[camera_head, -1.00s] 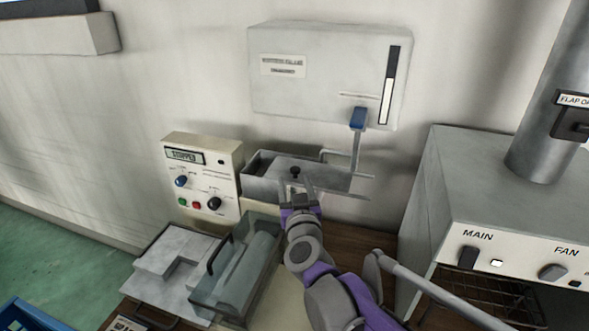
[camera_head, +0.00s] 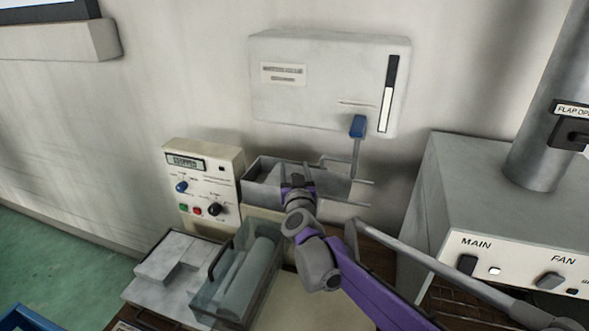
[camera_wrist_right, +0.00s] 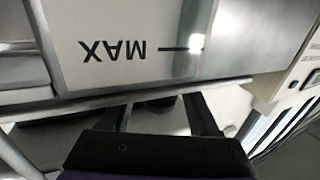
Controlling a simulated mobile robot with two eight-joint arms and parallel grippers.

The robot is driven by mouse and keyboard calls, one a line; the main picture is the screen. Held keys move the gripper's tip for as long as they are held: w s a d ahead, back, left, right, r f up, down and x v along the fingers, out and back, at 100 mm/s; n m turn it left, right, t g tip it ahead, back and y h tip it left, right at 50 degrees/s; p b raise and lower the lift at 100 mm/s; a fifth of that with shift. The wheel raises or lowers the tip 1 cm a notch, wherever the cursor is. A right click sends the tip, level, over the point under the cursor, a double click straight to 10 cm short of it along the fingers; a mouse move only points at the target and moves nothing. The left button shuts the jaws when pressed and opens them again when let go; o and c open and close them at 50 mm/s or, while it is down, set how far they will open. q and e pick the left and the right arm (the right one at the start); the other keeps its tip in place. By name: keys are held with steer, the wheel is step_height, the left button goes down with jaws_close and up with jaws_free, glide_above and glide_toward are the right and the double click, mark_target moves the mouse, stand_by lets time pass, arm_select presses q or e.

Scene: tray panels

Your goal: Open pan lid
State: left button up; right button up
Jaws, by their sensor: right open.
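The grey metal pan (camera_head: 257,188) sits against the wall, right of the control box. Its flat grey lid (camera_head: 335,188) shows to the right of my right gripper (camera_head: 297,168). The gripper is over the pan and covers the place where the lid's black knob showed earlier. In the right wrist view the gripper (camera_wrist_right: 162,115) has its fingers apart. A pale panel marked MAX (camera_wrist_right: 120,50) appears upside down beyond them. I cannot tell whether the fingers touch the knob or lid. My left gripper is not in view.
A control box (camera_head: 203,180) with knobs stands left of the pan. A clear-walled bin (camera_head: 215,300) and a grey block tray (camera_head: 150,290) are in front of it. A wall unit (camera_head: 325,75) with a blue-handled lever (camera_head: 357,126) hangs above. A grey oven (camera_head: 450,200) stands right.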

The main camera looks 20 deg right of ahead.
jaws_close()
stand_by(1.4)
